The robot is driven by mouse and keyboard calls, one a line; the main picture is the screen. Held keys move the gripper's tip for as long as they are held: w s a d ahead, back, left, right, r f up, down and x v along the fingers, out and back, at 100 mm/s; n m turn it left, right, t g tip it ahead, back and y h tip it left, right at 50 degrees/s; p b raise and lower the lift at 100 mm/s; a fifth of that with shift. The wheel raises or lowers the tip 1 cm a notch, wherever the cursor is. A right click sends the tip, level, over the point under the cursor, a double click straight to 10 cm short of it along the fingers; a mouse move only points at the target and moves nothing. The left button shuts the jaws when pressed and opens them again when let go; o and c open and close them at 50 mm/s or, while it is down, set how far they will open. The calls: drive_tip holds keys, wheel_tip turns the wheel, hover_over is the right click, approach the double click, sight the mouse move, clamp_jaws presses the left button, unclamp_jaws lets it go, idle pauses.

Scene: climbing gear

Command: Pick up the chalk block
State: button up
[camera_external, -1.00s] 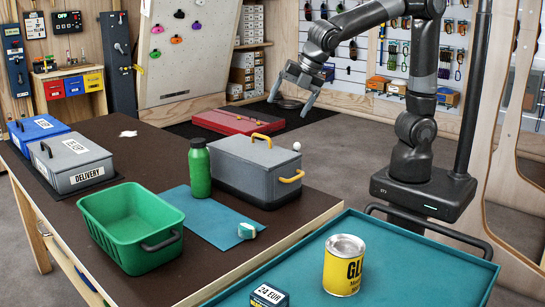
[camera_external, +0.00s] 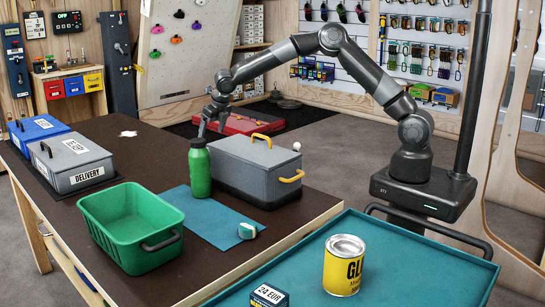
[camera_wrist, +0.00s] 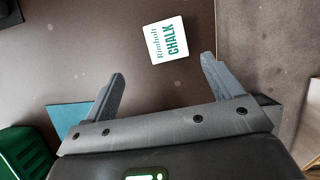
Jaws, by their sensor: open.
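The chalk block (camera_wrist: 168,40) is a white square block with green "Rimholt CHALK" lettering. It lies flat on the dark brown table (camera_wrist: 90,50), near the table's edge, in the wrist view. My gripper (camera_wrist: 164,68) is open and empty, its two fingers spread. The block lies just beyond the fingertips in the picture, roughly centred between them and not touching them. In the external view my gripper (camera_external: 212,130) points down over the far side of the table, behind the green bottle (camera_external: 199,168). I cannot make out the block there; the bottle seems to hide it.
A grey box (camera_external: 255,172) with yellow handles stands right of the bottle. A green crate (camera_external: 125,235) and a teal mat (camera_external: 205,222) are nearer the camera. Grey "DELIVERY" box (camera_external: 75,162) stands at left. Bare table surrounds the block.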

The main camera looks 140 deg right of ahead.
drive_tip(key=x, duration=0.3)
drive_tip(key=s+x, duration=0.1)
drive_tip(key=x, duration=0.1)
drive_tip(key=shift+d+f, duration=0.2)
drive_tip(key=shift+d, duration=0.25)
drive_tip(key=shift+a+x, duration=0.1)
drive_tip(key=shift+x, duration=1.45)
drive_tip(key=shift+a+x, duration=0.15)
drive_tip(key=shift+x, duration=1.4)
drive_tip(key=shift+c, duration=0.6)
drive_tip(key=c, duration=1)
drive_tip(key=shift+o, duration=0.2)
